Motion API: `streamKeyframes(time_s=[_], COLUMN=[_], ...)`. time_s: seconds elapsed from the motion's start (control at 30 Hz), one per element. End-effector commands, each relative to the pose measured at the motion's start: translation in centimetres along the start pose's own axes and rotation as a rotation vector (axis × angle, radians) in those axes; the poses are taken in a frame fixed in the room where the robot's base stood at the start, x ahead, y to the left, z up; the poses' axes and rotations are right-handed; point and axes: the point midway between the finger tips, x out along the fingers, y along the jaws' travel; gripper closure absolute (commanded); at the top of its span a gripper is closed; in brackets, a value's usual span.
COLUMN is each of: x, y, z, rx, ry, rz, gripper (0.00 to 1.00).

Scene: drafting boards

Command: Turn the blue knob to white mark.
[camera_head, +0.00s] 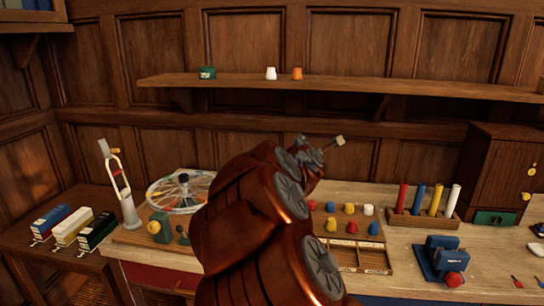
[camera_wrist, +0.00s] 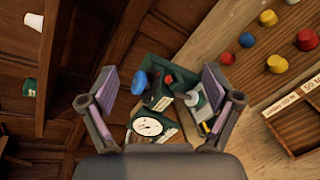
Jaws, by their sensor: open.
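In the wrist view, a round blue knob (camera_wrist: 139,83) shows between my fingers, nearer the left one. It appears to be on a dark green device (camera_wrist: 156,95) that also has a small red part. A white dial (camera_wrist: 148,127) with dark markings sits below the knob in the picture. I cannot make out which mark is the white mark. My gripper (camera_wrist: 158,76) is open and empty, with its fingers spread on either side of the device, apart from the knob. In the head view my gripper (camera_head: 322,150) is small, and my arm hides the device.
Colored pegs stand on a wooden board (camera_head: 345,243) right of my arm. A rack (camera_head: 422,220) of upright cylinders and a blue device (camera_head: 440,258) stand further right. A wheel (camera_head: 180,191) stands left. A shelf (camera_head: 350,84) runs along the wall above.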

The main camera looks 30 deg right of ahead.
Motion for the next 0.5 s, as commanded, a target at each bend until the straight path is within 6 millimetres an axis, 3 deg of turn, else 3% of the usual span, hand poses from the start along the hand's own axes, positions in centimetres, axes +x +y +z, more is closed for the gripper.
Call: streamKeyframes(time_s=[0.03, 0.2, 0.33, 0.5], x=[2.0, 6.5, 8.5, 9.5], y=[0.0, 2.3, 2.7, 2.8], z=[-0.6, -3.8, -6.9, -9.9], rx=[-0.12, -0.522, -0.754, -0.923], ry=[-0.003, 0.004, 0.011, 0.013], rz=[0.054, 0.278, 0.422, 0.551], gripper=[0.11, 0.11, 0.11, 0.11])
